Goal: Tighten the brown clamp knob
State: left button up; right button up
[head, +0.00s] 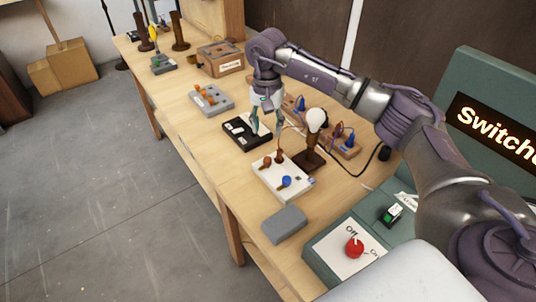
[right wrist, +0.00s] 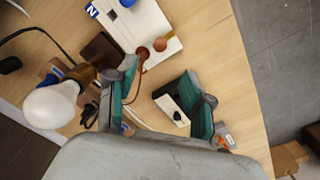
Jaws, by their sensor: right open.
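A white terminal block (head: 268,180) on the bench carries brown clamp knobs (head: 266,162) and a blue knob (head: 286,181). In the right wrist view the block (right wrist: 140,22) is at the top, with a brown knob (right wrist: 159,44) at its lower end and a reddish-brown piece beside it, from which a thin wire runs. My right gripper (head: 267,132) points down behind the block, apart from the knobs. Its two fingers are spread with nothing between them in the right wrist view (right wrist: 158,98). My left gripper is not in view.
A lamp with a white bulb (head: 316,119) stands close right of my right gripper. A grey box (head: 284,224) and a red switch (head: 354,246) are nearer. Grey (head: 211,101) and wooden (head: 220,60) boxes stand farther back.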

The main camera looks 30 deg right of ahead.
aim_at(267, 159)
jog(key=f, duration=0.1)
jog(key=f+p, duration=0.1)
jog(key=f, duration=0.1)
jog(key=shift+s+a+f, duration=0.15)
jog(key=shift+s+a, duration=0.05)
jog(key=shift+s, duration=0.15)
notch_tip(267, 159, down, 2)
jog(key=shift+w+d+f+p, duration=0.1)
jog(key=shift+w+f+p, duration=0.05)
jog(key=shift+p, duration=0.2)
jog(key=f, duration=0.2)
jog(key=f+p, duration=0.1)
jog(key=shift+w+d+f, duration=0.2)
jog(key=shift+d, duration=0.05)
notch_tip(267, 159, down, 2)
jog(key=shift+a, duration=0.15)
jog(key=shift+f, duration=0.55)
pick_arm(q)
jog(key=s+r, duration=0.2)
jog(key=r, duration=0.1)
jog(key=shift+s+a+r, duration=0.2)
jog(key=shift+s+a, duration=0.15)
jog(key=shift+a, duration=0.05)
pick_arm(e)
jog(key=shift+r, duration=0.1)
grip_shut()
